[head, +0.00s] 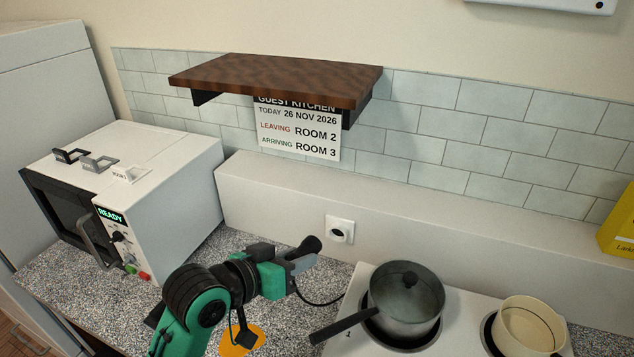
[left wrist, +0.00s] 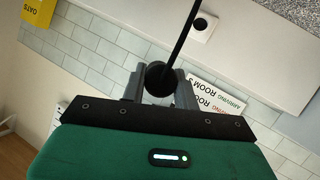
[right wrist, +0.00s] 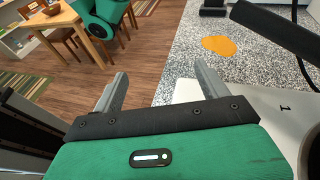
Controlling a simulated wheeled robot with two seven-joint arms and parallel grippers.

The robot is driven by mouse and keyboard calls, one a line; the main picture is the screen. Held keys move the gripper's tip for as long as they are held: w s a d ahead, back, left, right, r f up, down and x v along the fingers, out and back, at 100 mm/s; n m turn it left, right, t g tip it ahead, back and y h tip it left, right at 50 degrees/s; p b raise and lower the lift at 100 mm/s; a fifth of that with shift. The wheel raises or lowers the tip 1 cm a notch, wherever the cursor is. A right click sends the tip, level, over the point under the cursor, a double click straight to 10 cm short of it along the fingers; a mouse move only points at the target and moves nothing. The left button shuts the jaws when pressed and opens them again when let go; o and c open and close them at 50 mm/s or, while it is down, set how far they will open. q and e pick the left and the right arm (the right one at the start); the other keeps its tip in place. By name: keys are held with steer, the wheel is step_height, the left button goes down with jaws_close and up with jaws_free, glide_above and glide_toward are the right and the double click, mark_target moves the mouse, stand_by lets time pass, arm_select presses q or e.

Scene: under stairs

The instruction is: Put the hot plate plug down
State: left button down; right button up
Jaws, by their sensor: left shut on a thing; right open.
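My left gripper (head: 298,258) is shut on the black hot plate plug (head: 310,245), held above the counter in front of the wall socket (head: 340,230). The plug is apart from the socket, and its black cord hangs down toward the hot plate (head: 345,322). In the left wrist view the round plug (left wrist: 158,79) sits between the fingers, with the cord running up past the socket (left wrist: 204,27). My right gripper (right wrist: 160,92) is open and empty in the right wrist view, near the counter's front edge.
A lidded pot (head: 405,298) and a cream pan (head: 528,325) stand on the hot plate. A white microwave (head: 165,170) is at left. An orange patch (head: 240,340) lies on the speckled counter (head: 255,232). A wooden shelf (head: 280,78) juts out above.

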arm_select(q)
steer(key=shift+a, duration=0.2)
arm_select(e)
steer(key=r+g+h, duration=0.1)
steer(key=w+a+r+n+g, duration=0.1)
steer(key=g, duration=0.1)
steer(key=a+r+g+h, duration=0.1)
steer(key=shift+w+r+n+g+h, duration=0.15)
steer(key=shift+r+n+g+h, duration=0.15)
steer(key=shift+r+g, duration=0.1)
arm_select(q)
steer(key=shift+d, duration=0.1)
arm_select(e)
steer(key=w+d+r+g+h, duration=0.3)
steer(key=d+r+h, duration=0.3)
steer(key=r+h, duration=0.5)
arm_select(q)
steer(key=shift+s, duration=0.1)
arm_select(e)
step_height(320, 180, up, 14)
steer(key=m+t, duration=0.7)
steer(key=m, duration=0.2)
glide_above(304, 245)
steer(key=d, duration=0.2)
steer(key=f, duration=0.3)
steer(key=a+f, duration=0.1)
steer(key=f, duration=0.3)
steer(key=a+f, duration=0.1)
steer(key=f, duration=0.2)
steer(key=shift+f, duration=0.35)
